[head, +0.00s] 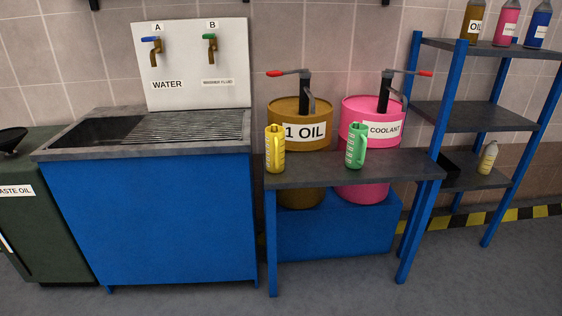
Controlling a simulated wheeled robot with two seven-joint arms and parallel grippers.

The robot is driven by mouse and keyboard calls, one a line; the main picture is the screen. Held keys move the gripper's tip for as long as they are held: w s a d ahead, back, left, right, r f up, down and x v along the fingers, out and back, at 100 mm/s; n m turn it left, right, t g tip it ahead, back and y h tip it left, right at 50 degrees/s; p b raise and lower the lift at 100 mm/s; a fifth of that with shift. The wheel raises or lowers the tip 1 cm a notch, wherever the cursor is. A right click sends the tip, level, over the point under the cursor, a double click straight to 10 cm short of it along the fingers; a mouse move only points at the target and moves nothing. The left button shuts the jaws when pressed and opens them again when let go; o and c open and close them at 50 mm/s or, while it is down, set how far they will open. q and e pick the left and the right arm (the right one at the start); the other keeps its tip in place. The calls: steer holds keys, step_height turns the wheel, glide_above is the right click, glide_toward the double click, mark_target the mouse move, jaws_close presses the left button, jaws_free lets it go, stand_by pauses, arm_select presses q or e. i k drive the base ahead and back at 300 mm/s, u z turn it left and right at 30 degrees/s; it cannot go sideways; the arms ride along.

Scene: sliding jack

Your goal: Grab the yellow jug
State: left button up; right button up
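The yellow jug (275,149) stands upright at the left end of a narrow dark shelf (315,173), in front of the brown oil drum. A green jug (356,146) stands on the same shelf to its right, in front of the pink coolant drum. Neither of my grippers shows in the head view, and nothing touches the yellow jug.
The brown oil drum (316,111) and pink coolant drum (374,108) carry pumps with red-tipped levers. A blue sink cabinet (155,215) stands left, a blue shelf rack (468,117) with bottles right. The grey floor (330,289) in front is clear.

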mark_target(275, 135)
steer(key=z, duration=0.4)
steer(key=i, duration=0.9)
steer(key=z, duration=0.1)
